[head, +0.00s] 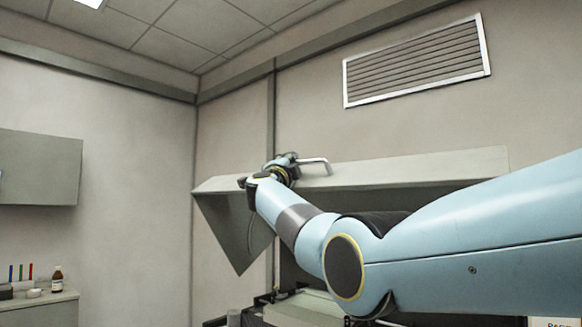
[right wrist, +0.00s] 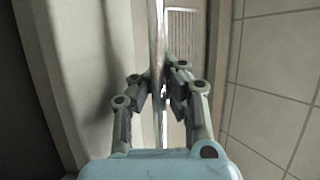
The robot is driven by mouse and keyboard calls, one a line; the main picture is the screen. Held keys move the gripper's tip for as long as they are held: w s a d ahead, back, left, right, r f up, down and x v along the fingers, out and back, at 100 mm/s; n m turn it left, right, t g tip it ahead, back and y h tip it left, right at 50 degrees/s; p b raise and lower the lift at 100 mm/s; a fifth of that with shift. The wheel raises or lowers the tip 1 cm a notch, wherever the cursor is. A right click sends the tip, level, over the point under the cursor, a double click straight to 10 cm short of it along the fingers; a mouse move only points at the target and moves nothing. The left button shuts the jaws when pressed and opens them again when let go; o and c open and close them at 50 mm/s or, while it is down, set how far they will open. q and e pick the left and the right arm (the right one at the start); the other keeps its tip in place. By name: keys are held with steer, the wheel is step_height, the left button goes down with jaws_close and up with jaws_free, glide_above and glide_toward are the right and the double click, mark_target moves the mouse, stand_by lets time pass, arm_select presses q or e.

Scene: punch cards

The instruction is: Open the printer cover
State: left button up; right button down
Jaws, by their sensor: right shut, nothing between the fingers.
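The printer cover (head: 415,172) is a large grey-beige hood, raised high against the back wall, its triangular side panel (head: 238,225) hanging at the left. A pale metal bar handle (head: 316,161) sticks up at its top edge. My right gripper (head: 284,165) is up at the cover's edge, just left of the handle, and is shut with nothing held. In the right wrist view the gripper (right wrist: 160,88) has its fingers on either side of the line of the bar (right wrist: 158,45); contact cannot be told. My left gripper is not in view.
Part of the machine body (head: 300,308) shows below the cover, mostly hidden by my right arm. A wall vent (head: 418,62) is above. At the left are a wall cabinet (head: 40,165) and a counter (head: 45,308) with a brown bottle (head: 57,280). The room between is clear.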

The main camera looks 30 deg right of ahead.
steer(key=c, duration=1.6)
jaws_free()
steer(key=shift+a+r, duration=0.15)
steer(key=shift+a, duration=0.15)
steer(key=shift+s, duration=0.1)
